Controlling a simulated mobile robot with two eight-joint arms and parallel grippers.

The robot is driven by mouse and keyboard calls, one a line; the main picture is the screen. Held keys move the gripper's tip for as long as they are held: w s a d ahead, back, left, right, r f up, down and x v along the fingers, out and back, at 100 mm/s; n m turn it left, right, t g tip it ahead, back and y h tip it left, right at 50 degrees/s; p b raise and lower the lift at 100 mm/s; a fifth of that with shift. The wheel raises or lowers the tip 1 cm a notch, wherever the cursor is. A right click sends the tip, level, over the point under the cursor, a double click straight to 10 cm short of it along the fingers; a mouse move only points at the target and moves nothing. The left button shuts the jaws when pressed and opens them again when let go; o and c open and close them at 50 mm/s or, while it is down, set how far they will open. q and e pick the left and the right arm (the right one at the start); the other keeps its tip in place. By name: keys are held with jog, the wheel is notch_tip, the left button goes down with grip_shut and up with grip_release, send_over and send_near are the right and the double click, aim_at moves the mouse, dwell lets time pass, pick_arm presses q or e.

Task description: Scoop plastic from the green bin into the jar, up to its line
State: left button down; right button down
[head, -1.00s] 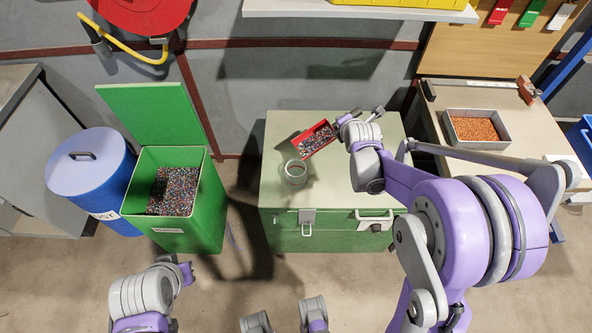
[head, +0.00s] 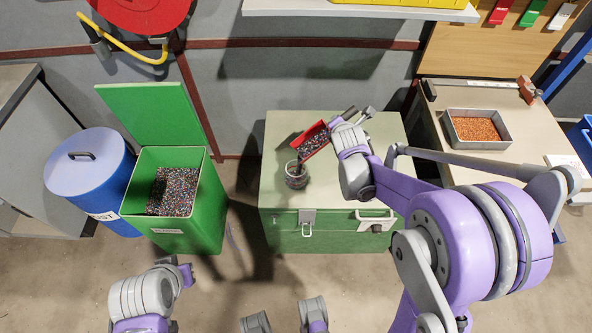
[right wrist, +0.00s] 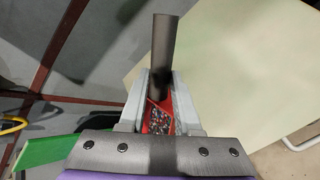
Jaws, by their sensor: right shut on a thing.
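The open green bin (head: 213,215) stands at the left in the head view, with a heap of mixed coloured plastic granules (head: 176,190) inside. A clear jar (head: 297,177) stands on the green chest's top and now looks dark with granules; its line cannot be made out. A red scoop (head: 313,140) holding granules is tilted with its front at the jar's mouth. My right gripper (head: 355,114) is shut on the scoop's dark handle; the handle (right wrist: 163,50) also shows between the fingers in the right wrist view. My left gripper (head: 187,272) is low at the left, empty-looking, its jaws unclear.
The green chest (head: 385,190) has free room on its top around the jar. A blue lidded drum (head: 92,180) stands left of the bin. A grey tray (head: 505,140) of orange granules sits on the right bench. A shelf (head: 280,8) hangs above.

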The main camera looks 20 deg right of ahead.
jog(key=shift+a, duration=0.1)
jog(key=shift+s+a+r+n+t+h, duration=0.15)
jog(key=shift+a+r+n+h, duration=0.1)
jog(key=shift+a+r+h, duration=0.2)
jog(key=shift+s+a+r+n+t+h, duration=0.15)
jog(key=shift+a+r+n+h, duration=0.15)
jog(key=shift+a, duration=0.25)
jog(key=shift+w+f, duration=0.1)
jog(key=shift+a, duration=0.1)
jog(key=shift+s+a+r+n+t+h, duration=0.1)
jog(key=shift+a+r+n+t+h, duration=0.2)
jog(key=shift+a, duration=0.25)
jog(key=shift+s+a+r+n+t+h, duration=0.1)
jog(key=shift+a+r+h, duration=0.1)
jog(key=shift+a+h, duration=0.25)
jog(key=shift+a, duration=0.1)
jog(key=shift+s+a+r+n+t+h+b, duration=0.15)
jog(key=shift+a+n+h+b, duration=0.1)
jog(key=shift+a, duration=0.2)
jog(key=shift+a+r+n+t+h+b, duration=0.1)
jog(key=shift+a+r+h, duration=0.1)
jog(key=shift+a, duration=0.25)
jog(key=shift+s+a+r+n+t+h+b, duration=0.1)
jog(key=shift+a+n+h+b, duration=0.15)
jog(key=shift+a, duration=0.2)
